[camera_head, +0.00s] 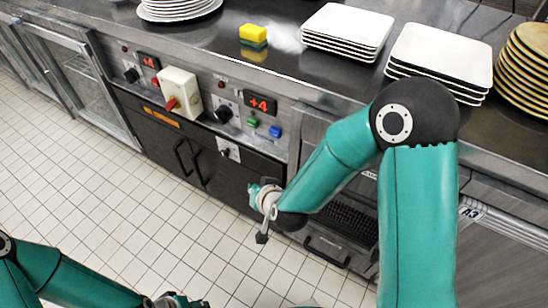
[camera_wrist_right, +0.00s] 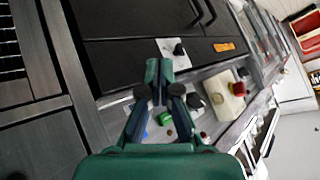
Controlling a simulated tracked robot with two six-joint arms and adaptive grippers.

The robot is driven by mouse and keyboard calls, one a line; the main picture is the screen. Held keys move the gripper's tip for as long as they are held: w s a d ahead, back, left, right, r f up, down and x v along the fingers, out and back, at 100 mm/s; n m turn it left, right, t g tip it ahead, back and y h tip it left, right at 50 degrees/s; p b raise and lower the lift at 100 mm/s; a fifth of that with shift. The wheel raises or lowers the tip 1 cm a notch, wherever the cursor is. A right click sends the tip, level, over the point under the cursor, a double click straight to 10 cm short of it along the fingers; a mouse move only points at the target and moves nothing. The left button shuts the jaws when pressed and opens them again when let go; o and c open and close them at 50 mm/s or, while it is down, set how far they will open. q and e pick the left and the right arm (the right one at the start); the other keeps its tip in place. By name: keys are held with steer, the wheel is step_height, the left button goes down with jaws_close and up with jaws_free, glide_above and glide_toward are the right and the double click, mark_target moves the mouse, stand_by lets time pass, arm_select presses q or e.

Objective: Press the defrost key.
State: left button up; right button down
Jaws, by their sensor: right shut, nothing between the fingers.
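A control panel (camera_head: 238,101) on the cabinet front has a green key (camera_head: 253,120) and a blue key (camera_head: 275,131) below a red +4 display (camera_head: 261,104). No key label is legible, so I cannot tell which is defrost. In the right wrist view the green key (camera_wrist_right: 165,118) and blue key (camera_wrist_right: 145,134) show partly behind the fingers. My right gripper (camera_head: 254,189) is shut and empty, in front of and below the panel, apart from the keys; its fingers (camera_wrist_right: 159,68) show in the wrist view. My left gripper (camera_head: 175,301) is at the bottom edge, partly cut off.
A black knob (camera_head: 224,115), a white box with a red switch (camera_head: 180,91) and a lower knob (camera_head: 229,150) are nearby. A sponge (camera_head: 253,34) and stacked white plates (camera_head: 347,27) stand on the counter above. The tiled floor (camera_head: 130,205) in front is clear.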

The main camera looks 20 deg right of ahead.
mark_target(275, 132)
arm_select(q)
step_height(275, 132, down, 18)
steer(key=b, duration=1.5)
arm_select(e)
steer(key=w+r+m+t+h, duration=0.3)
steer(key=r+m+t, duration=0.1)
steer(key=r+t, duration=0.2)
steer(key=shift+m+t, duration=0.3)
steer(key=shift+w+d, duration=0.1)
steer(key=shift+d, duration=0.05)
arm_select(q)
steer(key=shift+f+b, duration=0.35)
steer(key=shift+f, duration=0.05)
arm_select(e)
steer(key=w+d, duration=0.5)
steer(key=d, duration=0.2)
steer(key=shift+w, duration=0.2)
arm_select(q)
steer(key=shift+f, duration=0.1)
arm_select(e)
steer(key=shift+w+d, duration=0.2)
steer(key=shift+d, duration=0.05)
